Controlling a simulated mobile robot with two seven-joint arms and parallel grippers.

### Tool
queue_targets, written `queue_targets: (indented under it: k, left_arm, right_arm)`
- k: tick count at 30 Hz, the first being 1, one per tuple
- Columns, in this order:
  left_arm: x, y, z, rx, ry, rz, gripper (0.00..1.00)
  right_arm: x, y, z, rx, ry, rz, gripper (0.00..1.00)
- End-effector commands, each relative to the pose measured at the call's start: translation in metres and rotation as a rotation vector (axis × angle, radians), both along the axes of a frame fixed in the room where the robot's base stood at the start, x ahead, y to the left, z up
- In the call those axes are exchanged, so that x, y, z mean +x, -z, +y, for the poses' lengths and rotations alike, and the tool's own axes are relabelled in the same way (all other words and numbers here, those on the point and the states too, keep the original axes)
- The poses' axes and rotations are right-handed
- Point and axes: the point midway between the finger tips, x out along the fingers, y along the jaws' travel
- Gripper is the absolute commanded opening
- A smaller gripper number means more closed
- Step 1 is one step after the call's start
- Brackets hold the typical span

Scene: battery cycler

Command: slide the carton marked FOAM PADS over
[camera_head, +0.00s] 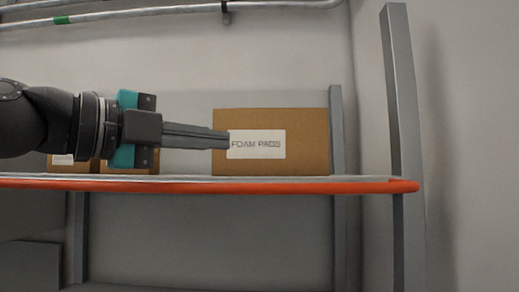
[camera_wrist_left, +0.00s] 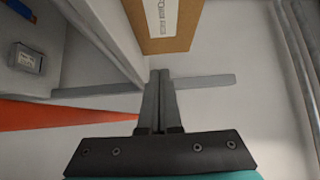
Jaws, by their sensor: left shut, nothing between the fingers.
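The FOAM PADS carton (camera_head: 305,150) is a brown box with a white label, upright on the shelf in the head view. It also shows at the top of the left wrist view (camera_wrist_left: 184,40), past the fingertips. My left gripper (camera_head: 226,140) is shut and empty. It comes in from the left, and its fingertips overlap the left edge of the carton's label in the head view. In the left wrist view the closed fingers (camera_wrist_left: 160,75) end just short of the carton's image; I cannot tell whether they touch it. My right gripper is not in view.
The shelf has an orange front edge (camera_head: 250,187). Smaller brown cartons (camera_head: 130,171) stand at the left, partly hidden by my left arm. A grey post (camera_head: 403,130) stands at the shelf's right end. The shelf between carton and post looks clear.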

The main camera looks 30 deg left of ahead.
Motion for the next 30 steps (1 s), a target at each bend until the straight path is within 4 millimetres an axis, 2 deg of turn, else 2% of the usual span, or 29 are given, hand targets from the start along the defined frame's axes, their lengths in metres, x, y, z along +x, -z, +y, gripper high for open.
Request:
queue_targets:
  k: [3,19,26,30]
  left_arm:
    - [0.014,0.003,-0.003,-0.001,-0.001,0.006,0.0]
    - [0.037,0.001,-0.008,-0.001,-0.002,0.004,0.0]
    - [0.062,0.004,-0.014,0.0,-0.002,0.004,0.0]
    - [0.08,0.002,-0.019,0.0,0.001,0.004,0.0]
  right_arm:
    - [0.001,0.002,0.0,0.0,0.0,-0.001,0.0]
    - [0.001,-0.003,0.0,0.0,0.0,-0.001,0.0]
    - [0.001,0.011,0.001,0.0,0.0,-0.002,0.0]
    - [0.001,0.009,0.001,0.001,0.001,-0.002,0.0]
